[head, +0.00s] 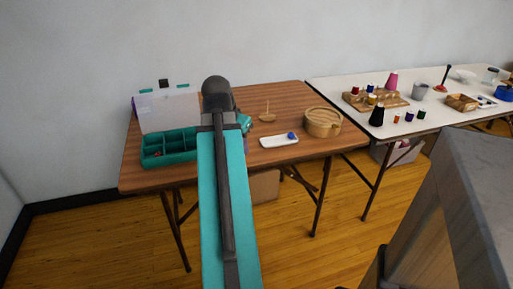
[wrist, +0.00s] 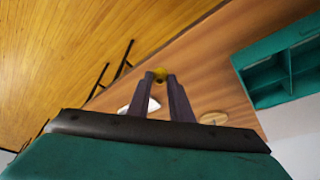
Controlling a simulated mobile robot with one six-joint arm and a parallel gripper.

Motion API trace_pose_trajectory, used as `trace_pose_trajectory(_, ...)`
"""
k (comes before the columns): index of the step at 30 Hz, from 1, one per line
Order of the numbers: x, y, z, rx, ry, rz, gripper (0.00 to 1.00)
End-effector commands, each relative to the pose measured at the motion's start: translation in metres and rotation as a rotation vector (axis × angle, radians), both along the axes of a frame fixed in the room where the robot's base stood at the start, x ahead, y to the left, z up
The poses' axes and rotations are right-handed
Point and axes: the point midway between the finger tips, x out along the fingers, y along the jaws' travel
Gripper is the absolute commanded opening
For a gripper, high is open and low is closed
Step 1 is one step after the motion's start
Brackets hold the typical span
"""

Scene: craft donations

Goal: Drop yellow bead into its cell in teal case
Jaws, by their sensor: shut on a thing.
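My gripper (wrist: 159,82) is shut on the yellow bead (wrist: 159,73), which sits between the fingertips in the wrist view. It is over the brown table, and the bead looks raised above the top. The teal case (wrist: 243,62) is at the right of the wrist view, apart from the bead, with some compartments showing. In the head view the teal case (head: 168,160) stands open at the table's left, its clear lid upright. Small dark reddish items lie in a left compartment.
On the brown table (head: 285,96), a white tray (head: 270,143) with a blue bead (head: 291,135), a small wooden piece (head: 267,118) and a round lidded basket (head: 322,122) stand right of my arm. A white table (head: 437,88) with spools and other craft things is farther right.

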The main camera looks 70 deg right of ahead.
Motion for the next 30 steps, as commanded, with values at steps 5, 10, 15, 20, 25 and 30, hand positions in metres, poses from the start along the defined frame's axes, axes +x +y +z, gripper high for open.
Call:
trace_pose_trajectory(5, 0.052, 0.021, 0.002, 0.005, 0.001, 0.145, 0.0)
trace_pose_trajectory(10, 0.097, 0.046, 0.004, 0.009, -0.001, 0.278, 0.0)
trace_pose_trajectory(15, 0.14, 0.074, 0.007, 0.01, 0.0, 0.411, 0.0)
trace_pose_trajectory(20, 0.179, 0.104, 0.009, 0.013, 0.0, 0.537, 0.0)
trace_pose_trajectory(25, 0.217, 0.14, 0.011, 0.014, 0.0, 0.67, 0.0)
trace_pose_trajectory(30, 0.252, 0.179, 0.013, 0.014, 0.001, 0.804, 0.0)
